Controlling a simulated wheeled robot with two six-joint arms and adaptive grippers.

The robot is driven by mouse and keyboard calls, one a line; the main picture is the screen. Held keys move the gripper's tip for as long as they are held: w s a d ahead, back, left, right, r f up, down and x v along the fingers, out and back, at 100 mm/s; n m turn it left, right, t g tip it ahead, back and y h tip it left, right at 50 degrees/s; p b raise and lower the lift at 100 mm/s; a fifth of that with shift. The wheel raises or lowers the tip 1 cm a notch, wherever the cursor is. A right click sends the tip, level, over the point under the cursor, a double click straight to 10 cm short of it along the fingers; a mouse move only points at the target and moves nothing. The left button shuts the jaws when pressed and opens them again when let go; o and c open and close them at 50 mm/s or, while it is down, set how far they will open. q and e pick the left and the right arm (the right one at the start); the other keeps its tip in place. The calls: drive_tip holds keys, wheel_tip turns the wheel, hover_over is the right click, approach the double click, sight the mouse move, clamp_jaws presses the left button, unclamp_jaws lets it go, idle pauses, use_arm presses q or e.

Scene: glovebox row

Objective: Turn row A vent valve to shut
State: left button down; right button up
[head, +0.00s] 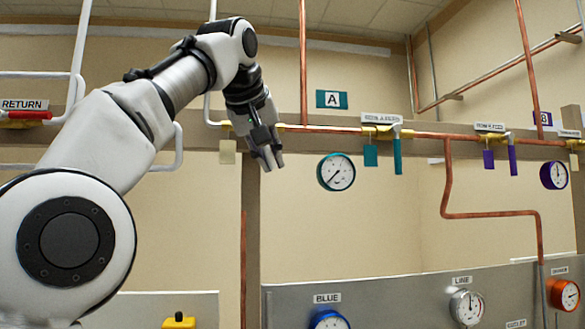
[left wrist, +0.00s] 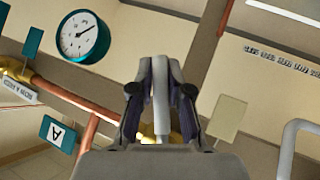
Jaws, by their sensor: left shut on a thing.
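My left gripper (head: 268,160) reaches to the copper pipe line left of the sign A (head: 331,99). In the left wrist view its fingers (left wrist: 160,75) are closed on a pale grey valve lever (left wrist: 161,100), with a bit of brass valve body (left wrist: 150,137) behind it. A beige tag (head: 227,152) hangs just left of the gripper; it also shows in the left wrist view (left wrist: 227,118). In the head view the gripper hides the lever and most of its valve, so its angle there cannot be told. I see no readable label for this valve. My right gripper is out of view.
To the right on the same pipe is a brass valve (head: 380,133) with a teal handle (head: 397,156) and teal tag (head: 370,155). A teal gauge (head: 336,172) hangs below the pipe. A purple handle (head: 512,158) is farther right. A panel with gauges (head: 400,290) stands below.

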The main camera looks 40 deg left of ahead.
use_arm(q)
drive_tip(key=shift+s+a+f+m+g+y+p, duration=0.25)
drive_tip(key=shift+s+a+m+g+y+p, duration=0.75)
drive_tip(key=shift+g+p, duration=0.35)
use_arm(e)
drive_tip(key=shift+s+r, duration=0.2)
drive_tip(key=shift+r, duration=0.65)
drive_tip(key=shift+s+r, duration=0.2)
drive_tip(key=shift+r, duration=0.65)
use_arm(q)
drive_tip(key=shift+s+d, duration=0.1)
drive_tip(key=c, duration=1.2)
unclamp_jaws()
drive_tip(key=shift+c, duration=0.2)
drive_tip(key=shift+o, duration=0.4)
drive_tip(key=shift+s+d+r, duration=0.1)
drive_tip(key=shift+s+d, duration=0.05)
drive_tip(key=shift+s, duration=0.05)
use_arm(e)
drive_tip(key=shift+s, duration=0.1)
use_arm(q)
drive_tip(key=shift+w, duration=0.2)
